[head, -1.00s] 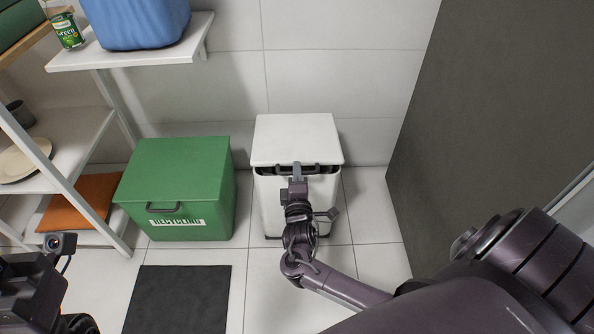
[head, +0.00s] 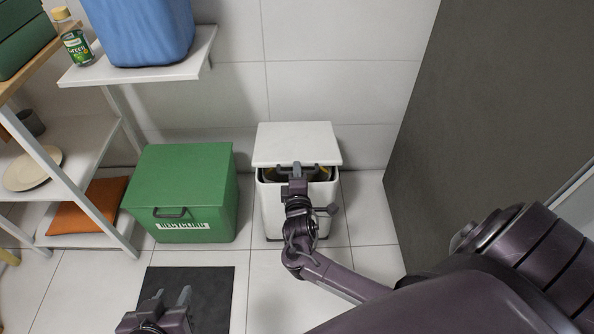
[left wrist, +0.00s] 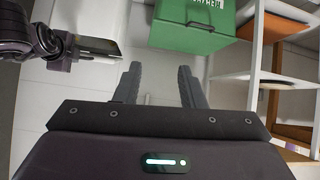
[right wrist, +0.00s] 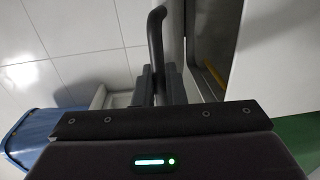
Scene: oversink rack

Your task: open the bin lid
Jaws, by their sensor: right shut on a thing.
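The white bin (head: 272,212) stands against the tiled wall. Its white lid (head: 297,143) is tilted up a little at the front. A dark gap with something yellow inside shows below it, and also in the right wrist view (right wrist: 212,42). My right gripper (head: 297,178) is shut on the lid's dark bar handle (right wrist: 156,32) at the front edge. The bin's front wall (right wrist: 275,50) fills the right of the right wrist view. My left gripper (head: 168,304) is open and empty, low over the dark floor mat, and its spread fingers show in the left wrist view (left wrist: 158,88).
A green recycling box (head: 180,180) stands left of the bin. A shelf rack (head: 90,205) with a blue container (head: 140,30) is further left. A dark panel (head: 480,120) stands at the right. A dark mat (head: 216,300) lies on the tiled floor.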

